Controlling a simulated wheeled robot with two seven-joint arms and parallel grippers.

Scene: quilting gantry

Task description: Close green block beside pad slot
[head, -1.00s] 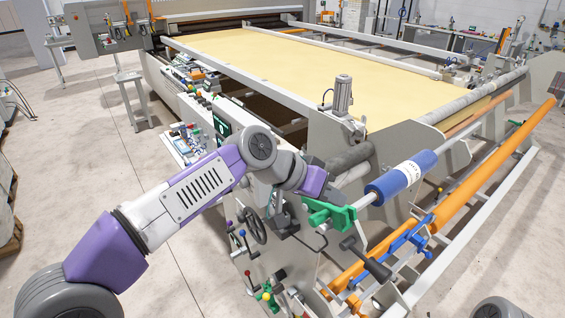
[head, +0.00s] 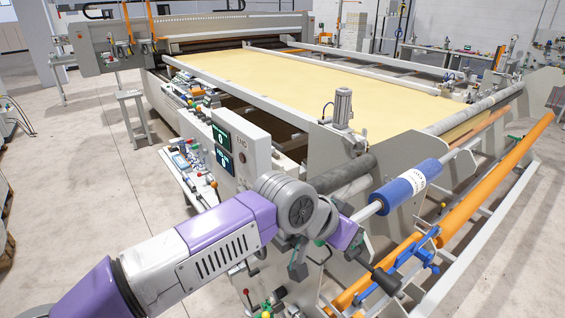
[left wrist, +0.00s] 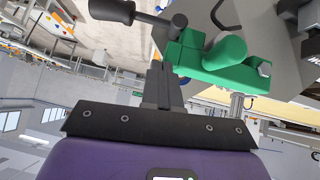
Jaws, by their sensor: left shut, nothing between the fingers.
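The green block (left wrist: 215,72) fills the upper right of the left wrist view, with a rounded green lobe and a bolt at its right end. In the head view my arm and gripper hide most of it. My left gripper (left wrist: 160,72) is shut and empty; its fingertips are close beside the block's left end, and I cannot tell whether they touch. In the head view the purple left gripper (head: 347,238) is in front of the block at the machine's near corner. I cannot make out a pad slot or whether the block is closed.
A black handle (left wrist: 112,9) on a metal rod lies just beyond the fingertips. A blue roll (head: 406,185) on a shaft, an orange tube (head: 480,187) and a blue clamp (head: 415,255) are to the right. A control box (head: 240,145) stands behind my arm.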

